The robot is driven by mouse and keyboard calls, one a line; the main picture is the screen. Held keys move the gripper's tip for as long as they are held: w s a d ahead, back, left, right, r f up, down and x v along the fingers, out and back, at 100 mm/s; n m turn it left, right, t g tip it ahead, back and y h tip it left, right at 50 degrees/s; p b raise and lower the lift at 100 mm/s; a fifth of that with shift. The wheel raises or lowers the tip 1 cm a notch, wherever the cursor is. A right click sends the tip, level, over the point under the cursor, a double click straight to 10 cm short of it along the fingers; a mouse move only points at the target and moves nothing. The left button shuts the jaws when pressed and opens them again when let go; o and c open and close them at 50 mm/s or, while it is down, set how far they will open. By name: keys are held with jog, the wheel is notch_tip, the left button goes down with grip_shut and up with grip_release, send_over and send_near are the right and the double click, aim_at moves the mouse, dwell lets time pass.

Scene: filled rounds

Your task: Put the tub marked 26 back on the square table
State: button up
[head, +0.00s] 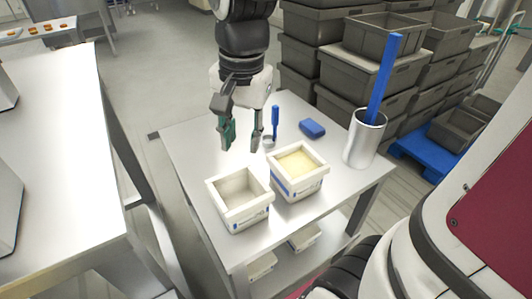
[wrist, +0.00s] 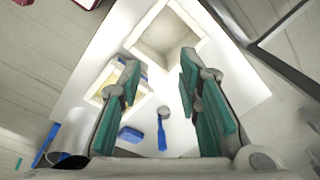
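Two white square tubs stand side by side on the small steel table (head: 190,143). The nearer left tub (head: 240,214) looks empty; it also shows in the wrist view (wrist: 165,38). The right tub (head: 297,183) holds something pale yellow and also shows in the wrist view (wrist: 98,99). Both carry blue markings, but I cannot read any number. My gripper (head: 241,147) is open and empty, pointing down above the table, behind the tubs in the head view. Its green-padded fingers (wrist: 160,70) are apart with nothing between them.
A blue-handled brush (head: 275,122), a blue block (head: 312,128) and a white cylinder (head: 364,140) with a blue stick stand or lie on the table. More tubs (head: 303,238) sit on its lower shelf. A long bench (head: 60,150) is at left; grey crates (head: 365,75) are stacked behind.

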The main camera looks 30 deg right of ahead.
jog(key=s+r+n+t, duration=0.2)
jog(key=s+n, duration=0.7)
jog(key=s, duration=0.5)
jog(key=shift+r+n, duration=0.2)
jog(key=shift+n, duration=0.2)
jog(key=shift+d, duration=0.1)
notch_tip(320, 180, up, 4)
jog(key=t+p, duration=0.1)
jog(key=p, duration=0.2)
jog(key=shift+d+f, duration=0.1)
jog(key=shift+f, duration=0.05)
